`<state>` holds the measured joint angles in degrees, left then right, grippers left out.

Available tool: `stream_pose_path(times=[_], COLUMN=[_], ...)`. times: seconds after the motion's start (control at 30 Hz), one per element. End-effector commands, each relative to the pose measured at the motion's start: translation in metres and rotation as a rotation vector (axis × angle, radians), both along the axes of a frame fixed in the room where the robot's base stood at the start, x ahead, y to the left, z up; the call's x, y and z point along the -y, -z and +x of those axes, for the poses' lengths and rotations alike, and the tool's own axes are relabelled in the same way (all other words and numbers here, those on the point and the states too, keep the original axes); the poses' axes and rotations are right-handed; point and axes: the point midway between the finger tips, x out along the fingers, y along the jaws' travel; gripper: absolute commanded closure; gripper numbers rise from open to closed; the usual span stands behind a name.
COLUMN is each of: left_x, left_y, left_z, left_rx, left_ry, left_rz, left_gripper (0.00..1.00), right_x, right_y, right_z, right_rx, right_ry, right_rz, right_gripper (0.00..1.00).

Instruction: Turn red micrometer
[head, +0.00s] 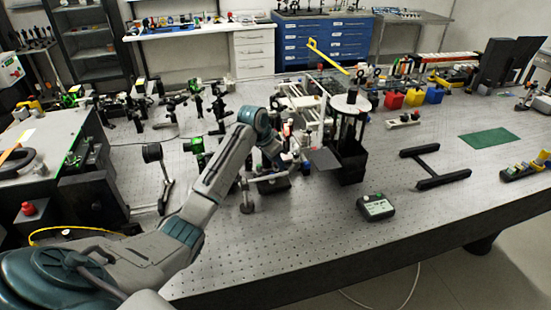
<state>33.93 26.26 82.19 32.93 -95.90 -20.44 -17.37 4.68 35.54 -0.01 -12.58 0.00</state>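My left arm reaches in from the lower left over the optical table (300,240). Its gripper (297,164) is at the optics in the middle of the table, just left of a black box-like stand (347,163). The fingers are small and dark against the dark parts, so I cannot tell whether they are open or shut or touching anything. I cannot make out the red micrometer for certain; small reddish spots show among the parts by the wrist, and the arm covers part of that area. My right gripper is not in view.
A black H-shaped frame (436,167) and a green mat (489,138) lie to the right. Several black mounts stand to the left. The front strip of table is mostly clear.

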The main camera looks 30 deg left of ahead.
Motion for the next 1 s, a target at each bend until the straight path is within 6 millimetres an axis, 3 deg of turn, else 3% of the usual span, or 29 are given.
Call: stream_pose_path(times=[0.37, 0.57, 0.6, 0.83, 1.0], left_x=[0.001, 0.001, 0.001, 0.001, 0.002], left_y=[0.007, 0.007, 0.007, 0.005, 0.003], left_z=[0.002, 0.002, 0.002, 0.002, 0.002], left_rx=[-0.001, -0.001, -0.001, 0.000, -0.001], left_ry=[0.000, 0.000, 0.000, -0.014, -0.077], left_rz=[0.001, 0.001, 0.001, 0.001, 0.000], left_gripper=[0.61, 0.99, 1.00, 1.00, 1.00], right_x=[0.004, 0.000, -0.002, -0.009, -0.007], right_y=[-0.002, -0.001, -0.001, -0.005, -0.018], right_z=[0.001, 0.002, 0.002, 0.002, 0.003], right_rx=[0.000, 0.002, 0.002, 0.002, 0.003], right_ry=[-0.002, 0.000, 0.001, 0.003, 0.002], right_rz=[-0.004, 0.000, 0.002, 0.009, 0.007], right_gripper=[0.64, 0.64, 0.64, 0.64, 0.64])
